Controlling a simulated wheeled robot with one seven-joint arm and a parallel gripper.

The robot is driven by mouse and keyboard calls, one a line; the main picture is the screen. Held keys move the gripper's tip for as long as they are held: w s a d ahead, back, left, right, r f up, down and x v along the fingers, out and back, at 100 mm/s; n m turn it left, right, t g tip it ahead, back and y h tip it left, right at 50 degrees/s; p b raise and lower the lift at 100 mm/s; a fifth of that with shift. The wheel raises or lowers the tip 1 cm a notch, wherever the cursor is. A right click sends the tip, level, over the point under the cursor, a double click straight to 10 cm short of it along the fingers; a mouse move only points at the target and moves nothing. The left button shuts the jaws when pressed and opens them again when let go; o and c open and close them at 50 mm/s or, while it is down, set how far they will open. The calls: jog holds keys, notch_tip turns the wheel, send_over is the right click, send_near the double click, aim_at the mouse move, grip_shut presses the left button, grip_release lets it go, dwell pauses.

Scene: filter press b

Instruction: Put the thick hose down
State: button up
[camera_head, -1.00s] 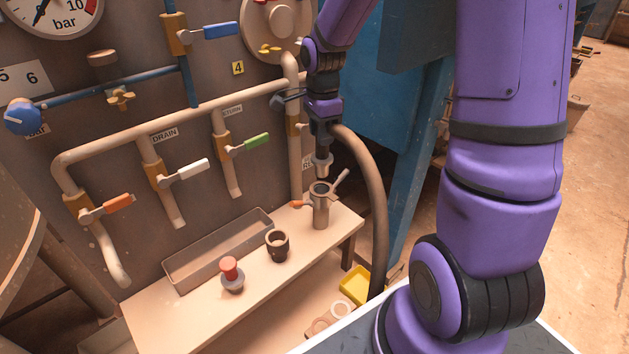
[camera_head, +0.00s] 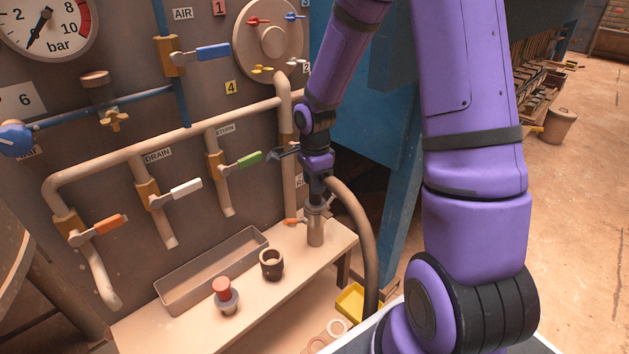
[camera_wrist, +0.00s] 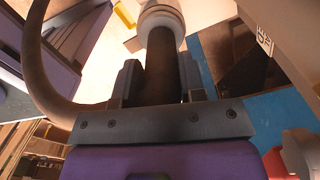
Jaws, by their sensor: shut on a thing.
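The thick hose (camera_head: 358,228) is brown and curves from my gripper down to the right, toward the floor. My gripper (camera_head: 315,184) is shut on the hose near its end, above the bench. In the wrist view the dark hose (camera_wrist: 161,70) runs between the two fingers (camera_wrist: 159,76), with a pale metal coupling (camera_wrist: 161,16) beyond them. In the head view the hose end points down at the top of an upright metal fitting (camera_head: 316,232) on the bench. The two look in contact, but I cannot tell whether the coupling is seated.
The pale bench (camera_head: 205,325) holds a long tray (camera_head: 213,270), a dark cup (camera_head: 271,265) and a red-topped plug (camera_head: 224,293). Pipes with coloured valve levers (camera_head: 187,188) stand close behind. A yellow tray (camera_head: 351,301) is below at right. The bench front is partly clear.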

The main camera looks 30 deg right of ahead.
jog(key=shift+f, duration=0.1)
jog(key=o, duration=1.1)
